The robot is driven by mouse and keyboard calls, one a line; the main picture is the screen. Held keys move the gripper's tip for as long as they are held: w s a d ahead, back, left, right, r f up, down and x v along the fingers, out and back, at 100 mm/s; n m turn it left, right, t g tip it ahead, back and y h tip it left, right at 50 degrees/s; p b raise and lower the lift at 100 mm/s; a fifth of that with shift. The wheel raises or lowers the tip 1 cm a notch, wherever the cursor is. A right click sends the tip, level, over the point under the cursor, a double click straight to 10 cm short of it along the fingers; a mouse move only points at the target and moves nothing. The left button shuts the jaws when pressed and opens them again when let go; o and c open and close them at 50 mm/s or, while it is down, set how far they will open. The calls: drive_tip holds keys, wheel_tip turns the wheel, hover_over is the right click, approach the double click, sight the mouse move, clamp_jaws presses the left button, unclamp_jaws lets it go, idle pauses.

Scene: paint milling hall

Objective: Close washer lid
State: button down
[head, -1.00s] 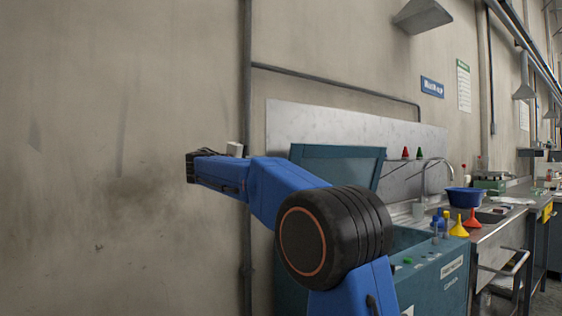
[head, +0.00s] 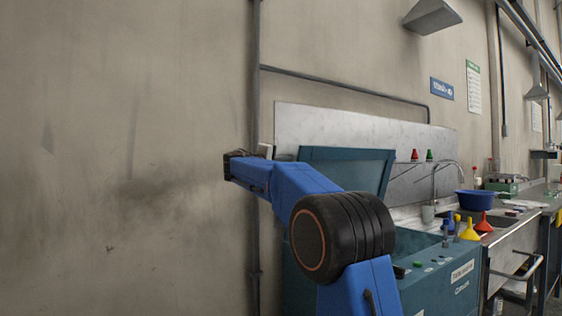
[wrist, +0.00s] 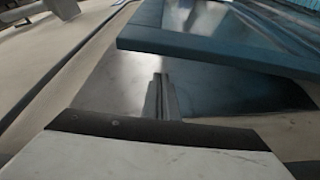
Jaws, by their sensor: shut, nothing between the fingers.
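The washer is a teal cabinet (head: 435,279) at the lower right of the head view, partly hidden behind my blue arm. Its teal lid (head: 345,167) stands raised, tilted back near the pale splash panel. In the wrist view the lid (wrist: 225,35) shows as a teal slab at the upper right. My gripper (wrist: 160,90) shows in the wrist view as narrow fingers held together, empty. The lid's edge appears beyond and to the right of the fingertips; I cannot tell whether they touch. In the head view the fingers are hidden behind my forearm.
A steel sink bench (head: 500,245) adjoins the washer on the right. It carries a blue basin (head: 475,199), a yellow funnel (head: 469,231) and a red funnel (head: 484,224). A vertical pipe (head: 254,80) runs down the bare wall on the left.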

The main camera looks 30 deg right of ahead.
drive_tip(key=shift+s+d+f, duration=0.1)
drive_tip(key=shift+s+f, duration=0.15)
drive_tip(key=shift+s, duration=0.4)
drive_tip(key=shift+s+d+f, duration=0.1)
drive_tip(key=shift+s+f, duration=0.1)
drive_tip(key=shift+s, duration=0.45)
